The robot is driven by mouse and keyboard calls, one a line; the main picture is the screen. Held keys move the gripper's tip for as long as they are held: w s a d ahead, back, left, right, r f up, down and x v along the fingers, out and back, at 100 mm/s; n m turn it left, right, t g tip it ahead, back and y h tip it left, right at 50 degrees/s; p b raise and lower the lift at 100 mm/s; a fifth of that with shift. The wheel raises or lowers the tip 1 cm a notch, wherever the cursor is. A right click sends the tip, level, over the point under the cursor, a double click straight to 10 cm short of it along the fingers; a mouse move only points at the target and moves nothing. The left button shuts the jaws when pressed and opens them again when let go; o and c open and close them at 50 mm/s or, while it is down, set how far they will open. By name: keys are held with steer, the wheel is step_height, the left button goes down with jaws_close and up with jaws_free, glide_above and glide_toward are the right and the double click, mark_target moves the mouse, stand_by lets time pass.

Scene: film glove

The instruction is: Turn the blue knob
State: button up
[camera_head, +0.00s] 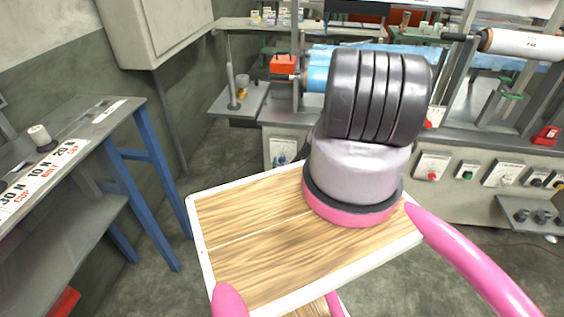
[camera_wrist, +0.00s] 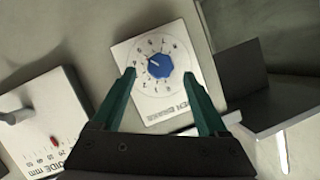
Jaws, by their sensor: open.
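The blue knob (camera_wrist: 160,65) sits on a white dial plate (camera_wrist: 151,101) with numbers around it, on a grey panel. I cannot tell how far the fingertips are from the plate. In the head view the small blue knob (camera_head: 282,158) shows left of my arm, on the front of the bench. My gripper is hidden there behind the arm.
In the wrist view a white dial plate with a red mark (camera_wrist: 53,138) is at the left, and a dark box-like ledge (camera_wrist: 262,95) juts out at the right. In the head view a table with blue legs (camera_head: 140,180) stands at the left, with clear floor beside it.

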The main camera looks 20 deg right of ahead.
mark_target(282, 161)
steer(key=shift+x, duration=2.2)
jaws_close()
steer(key=shift+m+t, duration=0.3)
steer(key=shift+m, duration=0.2)
jaws_free()
steer(key=shift+s, duration=0.1)
steer(key=v, duration=1)
steer(key=shift+s, duration=0.35)
